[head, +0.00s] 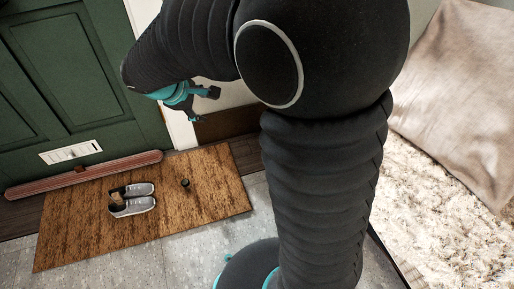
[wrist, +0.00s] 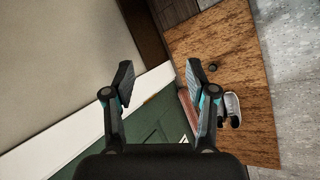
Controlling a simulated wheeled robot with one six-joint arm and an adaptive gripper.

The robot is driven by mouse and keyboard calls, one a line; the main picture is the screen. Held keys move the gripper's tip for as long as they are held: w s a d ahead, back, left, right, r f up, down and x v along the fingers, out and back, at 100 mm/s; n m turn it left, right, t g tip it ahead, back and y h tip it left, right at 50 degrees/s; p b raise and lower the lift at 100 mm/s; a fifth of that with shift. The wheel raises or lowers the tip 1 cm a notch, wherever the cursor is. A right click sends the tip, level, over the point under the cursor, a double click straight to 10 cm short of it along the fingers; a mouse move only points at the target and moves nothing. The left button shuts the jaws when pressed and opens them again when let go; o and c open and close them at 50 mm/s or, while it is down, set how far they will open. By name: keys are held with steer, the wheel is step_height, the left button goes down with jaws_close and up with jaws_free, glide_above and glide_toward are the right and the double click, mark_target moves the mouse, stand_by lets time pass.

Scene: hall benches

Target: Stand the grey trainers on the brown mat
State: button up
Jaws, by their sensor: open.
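The grey trainers (head: 132,199) are a pair with pale soles, side by side on the brown mat (head: 215,192), left of its middle. They also show at the right in the wrist view (wrist: 232,108), partly behind a finger of my gripper. The mat (wrist: 245,62) lies on the floor before a green door. My gripper (head: 196,103) is up in the air beyond the mat, near the door frame, partly hidden by my arm in the head view. In the wrist view my gripper (wrist: 160,80) has its fingers wide apart with nothing between them.
A small dark round object (head: 185,184) sits on the mat right of the trainers. A reddish-brown strip (head: 85,175) runs along the foot of the green door (head: 75,85). A shaggy cream surface with a beige cushion (head: 460,95) is at the right. Grey floor is clear in front of the mat.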

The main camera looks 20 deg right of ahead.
steer(key=s+d+r+m+y, duration=0.1)
steer(key=s+d+m+y, duration=0.1)
steer(key=s, duration=0.6)
steer(key=s+d+r+m+y, duration=0.1)
steer(key=s+r+m, duration=0.1)
steer(key=s+m, duration=0.3)
steer(key=s+d+r+m+t+y, duration=0.1)
steer(key=s+m, duration=0.3)
steer(key=s, duration=0.7)
steer(key=shift+d+r+y, duration=0.6)
steer(key=shift+d+y, duration=0.2)
steer(key=shift+d, duration=0.05)
step_height(320, 180, up, 5)
steer(key=p, duration=0.4)
steer(key=shift+f+p, duration=0.15)
steer(key=shift+p, duration=0.2)
